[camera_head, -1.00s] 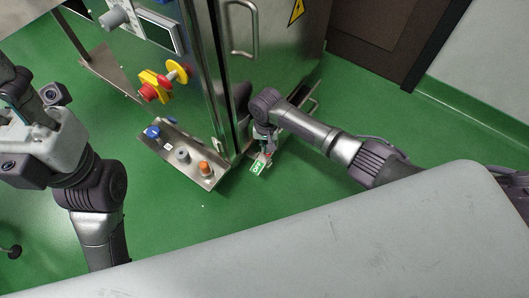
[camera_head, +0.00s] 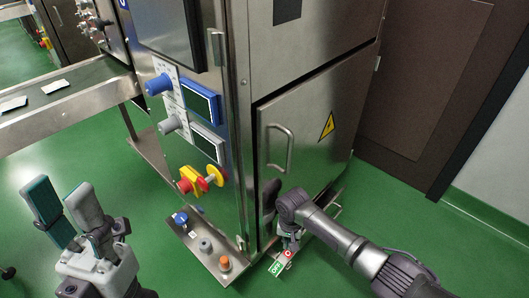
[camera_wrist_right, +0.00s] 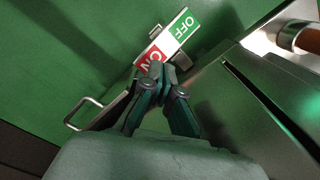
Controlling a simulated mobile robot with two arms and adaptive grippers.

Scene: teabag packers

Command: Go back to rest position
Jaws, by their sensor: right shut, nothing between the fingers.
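My left gripper (camera_head: 60,193) is at the lower left of the head view, raised over the green floor, with its two teal fingers apart and nothing between them. My right gripper (camera_head: 287,244) is low beside the steel machine's corner, partly hidden by its own wrist. In the right wrist view its fingertips (camera_wrist_right: 163,73) are together and empty, close to the ON end of a red and green ON/OFF plate (camera_wrist_right: 167,38). The plate also shows in the head view (camera_head: 281,263), just below that gripper. I cannot tell whether the fingertips touch it.
The steel machine (camera_head: 306,100) has a door handle (camera_head: 279,148), knobs with displays, and a red and yellow emergency stop (camera_head: 191,180). A low ledge (camera_head: 213,271) carries blue, grey and orange buttons. A conveyor (camera_head: 60,95) runs at the left. Green floor (camera_head: 400,205) is clear at right.

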